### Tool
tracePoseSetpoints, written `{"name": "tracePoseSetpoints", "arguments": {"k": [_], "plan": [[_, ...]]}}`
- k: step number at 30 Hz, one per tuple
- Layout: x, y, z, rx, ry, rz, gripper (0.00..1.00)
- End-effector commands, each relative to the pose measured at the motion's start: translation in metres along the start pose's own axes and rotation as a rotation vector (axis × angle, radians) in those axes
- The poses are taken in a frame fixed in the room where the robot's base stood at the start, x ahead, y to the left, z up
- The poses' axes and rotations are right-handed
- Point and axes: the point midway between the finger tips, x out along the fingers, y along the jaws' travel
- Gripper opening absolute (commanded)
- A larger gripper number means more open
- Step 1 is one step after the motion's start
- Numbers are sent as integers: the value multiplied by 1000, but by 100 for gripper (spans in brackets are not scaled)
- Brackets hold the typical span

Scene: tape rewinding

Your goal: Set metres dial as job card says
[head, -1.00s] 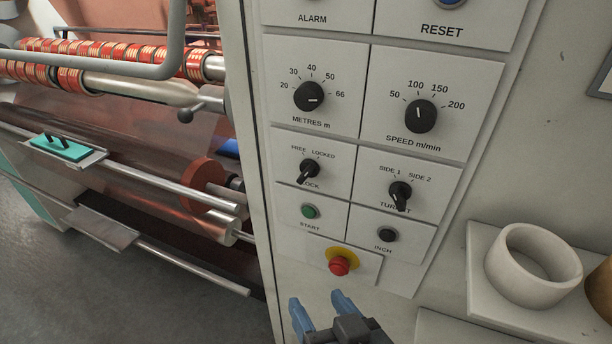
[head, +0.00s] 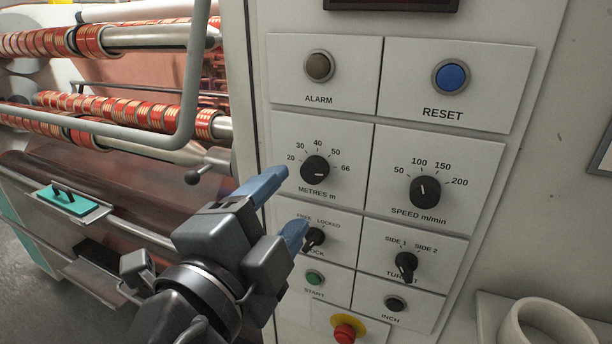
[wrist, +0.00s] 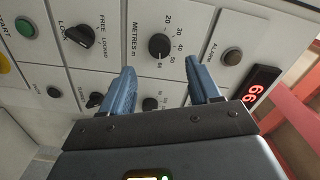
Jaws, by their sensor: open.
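The metres dial (head: 315,169) is a black knob on the white panel, with marks from 20 to 66. Its white pointer mark points right, near 66. In the wrist view the dial (wrist: 158,46) shows between and beyond my fingertips. My gripper (head: 281,208) is open and empty, its two blue fingers in front of the panel, left of and below the dial, apart from it. No readable job card shows.
The speed dial (head: 424,191), lock knob (head: 314,238), turret knob (head: 405,262) and red stop button (head: 344,332) are close by. The alarm (head: 319,66) and reset (head: 451,76) buttons are above. A white ring (head: 545,325) sits lower right. The rewinding machine's rolls (head: 100,110) stand left.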

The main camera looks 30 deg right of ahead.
Motion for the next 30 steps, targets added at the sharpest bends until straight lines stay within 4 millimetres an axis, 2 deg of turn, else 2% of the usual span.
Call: {"name": "tracePoseSetpoints", "arguments": {"k": [9, 15, 25, 30], "plan": [[48, -1, -2, -5, 2, 3, 62], [67, 0, -1, -5, 0, 2, 62], [71, 1, 0, -5, -2, 1, 62], [71, 1, 0, -5, -2, 1, 46]]}}
